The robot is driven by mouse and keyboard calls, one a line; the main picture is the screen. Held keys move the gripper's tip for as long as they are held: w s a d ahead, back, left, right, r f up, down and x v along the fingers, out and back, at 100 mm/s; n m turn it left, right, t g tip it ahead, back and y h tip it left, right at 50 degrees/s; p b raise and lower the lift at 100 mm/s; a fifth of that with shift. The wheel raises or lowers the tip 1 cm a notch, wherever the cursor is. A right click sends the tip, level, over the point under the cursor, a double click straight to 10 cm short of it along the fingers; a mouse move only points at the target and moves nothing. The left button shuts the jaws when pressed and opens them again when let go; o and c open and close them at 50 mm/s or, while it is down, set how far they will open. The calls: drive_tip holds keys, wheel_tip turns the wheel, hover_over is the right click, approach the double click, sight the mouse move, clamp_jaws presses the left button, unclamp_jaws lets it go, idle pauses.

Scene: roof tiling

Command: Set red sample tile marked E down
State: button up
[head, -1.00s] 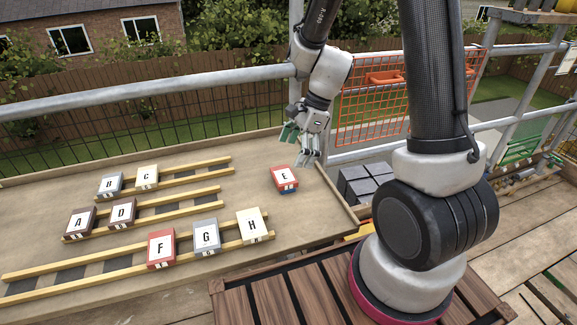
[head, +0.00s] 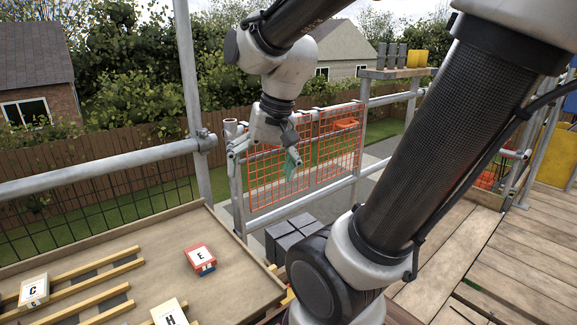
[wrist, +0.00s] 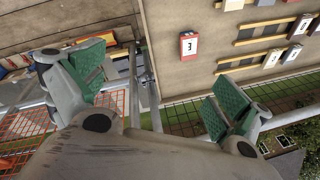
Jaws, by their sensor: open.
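The red sample tile marked E (head: 200,257) lies on the tan board (head: 232,239), near its right end, with a blue part showing under its front edge. It also shows in the wrist view (wrist: 188,46), apart from my fingers. My gripper (head: 292,160) is raised in front of the orange mesh, up and to the right of the tile. In the wrist view my gripper (wrist: 150,90) has its green-padded fingers spread wide with nothing between them.
Tile C (head: 34,290) and tile H (head: 169,313) sit on wooden battens at the left. Dark grey blocks (head: 290,238) stand right of the board. A metal guardrail (head: 100,170) and orange mesh (head: 280,170) run behind. Board around tile E is clear.

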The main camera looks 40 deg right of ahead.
drive_tip(key=s+d+r+n+t+h, duration=0.1)
drive_tip(key=s+d+r+n, duration=0.1)
drive_tip(key=s+n, duration=0.3)
drive_tip(key=shift+s+d+r+h, duration=0.2)
drive_tip(key=shift+s+d+h, duration=0.1)
drive_tip(key=shift+s+d, duration=0.3)
